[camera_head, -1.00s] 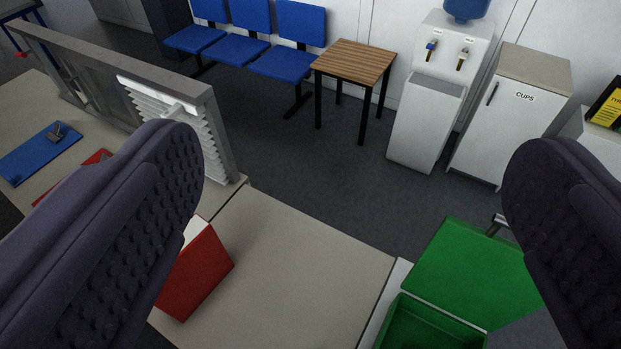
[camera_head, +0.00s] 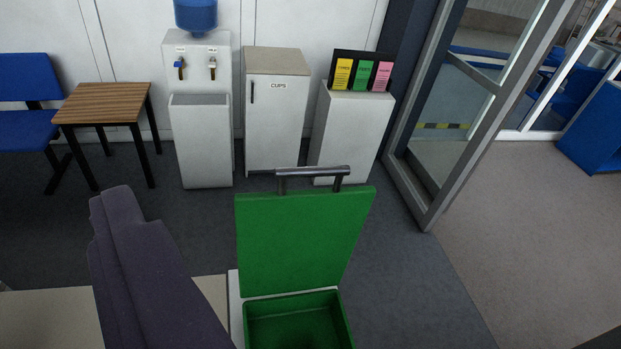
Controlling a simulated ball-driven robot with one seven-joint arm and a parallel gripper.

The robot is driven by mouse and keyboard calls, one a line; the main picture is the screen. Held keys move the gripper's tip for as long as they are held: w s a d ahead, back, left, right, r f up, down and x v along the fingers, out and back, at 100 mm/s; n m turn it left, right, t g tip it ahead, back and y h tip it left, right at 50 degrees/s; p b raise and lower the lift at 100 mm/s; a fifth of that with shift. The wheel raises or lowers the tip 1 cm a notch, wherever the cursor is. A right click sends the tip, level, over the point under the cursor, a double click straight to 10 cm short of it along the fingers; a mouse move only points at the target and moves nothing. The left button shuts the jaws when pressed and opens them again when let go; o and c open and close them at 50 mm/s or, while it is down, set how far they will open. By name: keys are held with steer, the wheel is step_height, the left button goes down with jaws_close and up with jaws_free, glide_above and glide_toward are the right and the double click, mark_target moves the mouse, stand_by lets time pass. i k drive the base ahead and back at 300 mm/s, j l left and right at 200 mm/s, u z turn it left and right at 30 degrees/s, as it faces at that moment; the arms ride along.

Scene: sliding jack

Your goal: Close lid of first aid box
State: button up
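The green first aid box (camera_head: 345,325) is at the bottom centre, its open inside facing up and its front cut off by the picture edge. Its green lid (camera_head: 300,240) stands raised at the back of the box, with a dark metal bar handle (camera_head: 312,172) along its far edge. One dark purple ridged finger of my gripper (camera_head: 150,270) shows at the lower left, to the left of the box and apart from the lid. The other finger is not clearly seen; a dark patch shows at the bottom right corner. Nothing is held by the visible finger.
The box rests on a pale counter edge (camera_head: 60,315). Behind are a wooden table (camera_head: 105,103), a water dispenser (camera_head: 203,140), a cups cabinet (camera_head: 276,120) and a white stand with coloured leaflets (camera_head: 362,72). A glass door (camera_head: 440,110) is at right. Open floor lies right of the box.

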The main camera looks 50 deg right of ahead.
mark_target(294, 241)
steer(key=k+l, duration=0.25)
steer(key=l, duration=0.2)
steer(key=k+l+u, duration=0.1)
steer(key=k+l, duration=0.15)
steer(key=l, duration=0.2)
steer(key=k+l, duration=0.25)
steer(key=l, duration=0.15)
steer(key=i+l, duration=0.1)
steer(key=l, duration=0.4)
steer(key=i+l+u, duration=0.15)
steer(key=l, duration=0.9)
steer(key=i+l+u, duration=0.1)
steer(key=i, duration=0.4)
steer(key=i+l, duration=0.1)
steer(key=i, duration=0.35)
steer(key=u, duration=0.05)
